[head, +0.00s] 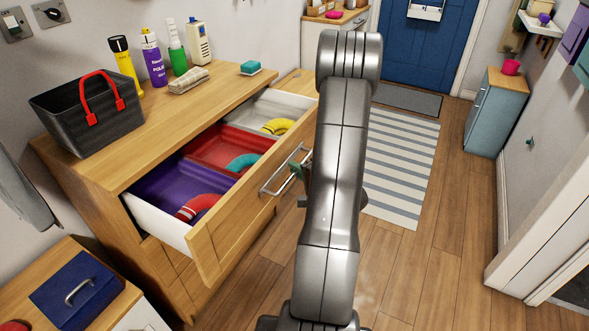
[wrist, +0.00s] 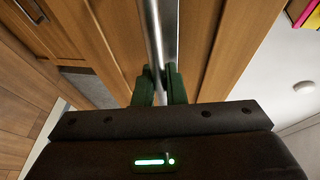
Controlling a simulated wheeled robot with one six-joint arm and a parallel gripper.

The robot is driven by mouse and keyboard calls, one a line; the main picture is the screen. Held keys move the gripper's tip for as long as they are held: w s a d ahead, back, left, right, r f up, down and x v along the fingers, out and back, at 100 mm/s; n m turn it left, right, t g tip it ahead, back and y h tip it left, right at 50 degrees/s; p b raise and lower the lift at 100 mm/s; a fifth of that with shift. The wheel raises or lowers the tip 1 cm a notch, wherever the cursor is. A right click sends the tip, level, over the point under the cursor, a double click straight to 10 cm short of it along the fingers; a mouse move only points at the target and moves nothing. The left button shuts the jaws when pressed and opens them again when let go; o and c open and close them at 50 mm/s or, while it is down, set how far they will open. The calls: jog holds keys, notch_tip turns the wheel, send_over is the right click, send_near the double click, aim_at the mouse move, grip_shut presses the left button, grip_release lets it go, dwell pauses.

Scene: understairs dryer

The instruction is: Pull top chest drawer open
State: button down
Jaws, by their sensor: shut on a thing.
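The chest (head: 105,195) is wooden and stands along the left wall. Its top drawer (head: 225,229) is pulled out, showing a purple, a red and a white compartment with a rolled item in each. A silver bar handle (head: 283,172) is on the drawer front; it also shows in the wrist view (wrist: 153,35). My gripper (wrist: 158,82) has dark green fingers on either side of the bar and is shut on it. In the head view my gripper (head: 301,172) is mostly hidden behind my arm.
On the chest top are a black basket (head: 85,110), several bottles (head: 154,60), a folded cloth (head: 189,81) and a sponge (head: 250,67). A blue box (head: 77,290) sits on a lower cabinet. Wooden floor (head: 425,270) and a striped rug (head: 395,165) lie clear to the right.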

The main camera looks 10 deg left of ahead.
dwell(0.3)
jog(key=c, duration=1.5)
grip_release()
jog(key=p+v, duration=0.1)
jog(key=v, duration=1.3)
jog(key=shift+w+a, duration=0.15)
jog(key=shift+b+x, duration=0.5)
jog(key=shift+x, duration=6.3)
